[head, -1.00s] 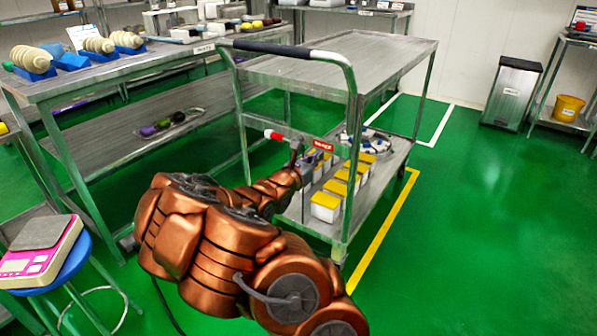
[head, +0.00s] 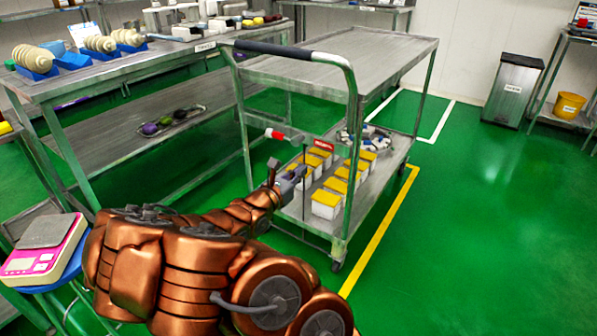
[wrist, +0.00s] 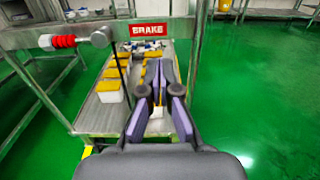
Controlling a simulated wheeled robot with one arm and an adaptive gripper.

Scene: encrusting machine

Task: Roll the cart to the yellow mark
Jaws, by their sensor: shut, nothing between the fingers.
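The metal cart (head: 335,62) has two shelves and a dark-gripped push handle (head: 290,50). It stands just left of a yellow floor line (head: 382,232), which bends at its far end. On its near end is a brake lever with a red knob (head: 276,134), lying roughly level, beside a red BRAKE label (wrist: 144,30). My gripper (head: 298,172) is at the cart's near end, below the lever and apart from it. In the wrist view my gripper (wrist: 164,66) is shut and empty, its fingers overlapping the view of the lower shelf.
White tubs with yellow lids (head: 326,203) stand on the lower shelf. A workbench (head: 130,70) runs along the left. A pink scale (head: 42,245) sits on a blue stool. A white floor outline (head: 440,122) and bin (head: 511,88) are farther back. The green floor at right is clear.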

